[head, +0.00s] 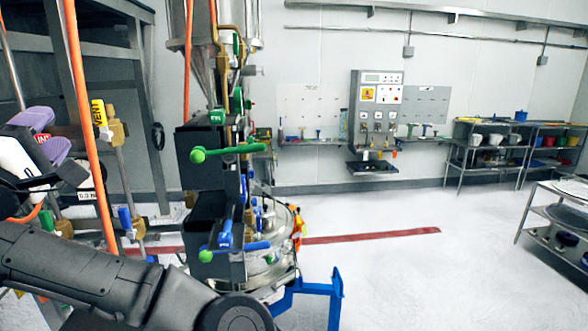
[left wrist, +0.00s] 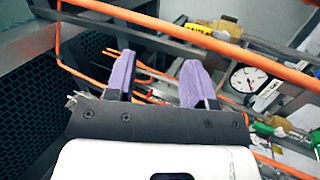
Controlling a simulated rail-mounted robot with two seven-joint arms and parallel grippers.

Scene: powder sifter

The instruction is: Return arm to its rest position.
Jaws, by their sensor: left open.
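My left gripper (head: 46,134) is at the left edge of the head view, on my dark arm that crosses the lower left. Its two purple fingers stand apart, and it is open and empty. In the left wrist view, the fingers (left wrist: 158,68) point at orange tubing (left wrist: 88,80), with a clear gap between them. From this view I cannot tell whether a finger touches the tubing. My right gripper is in neither view.
Brass valves (head: 112,130) and a pressure gauge (left wrist: 248,78) are close to the left gripper. The sifter column with green handles (head: 228,153) stands at centre. A blue frame (head: 334,300) is at its foot. The white floor (head: 430,275) to the right is clear.

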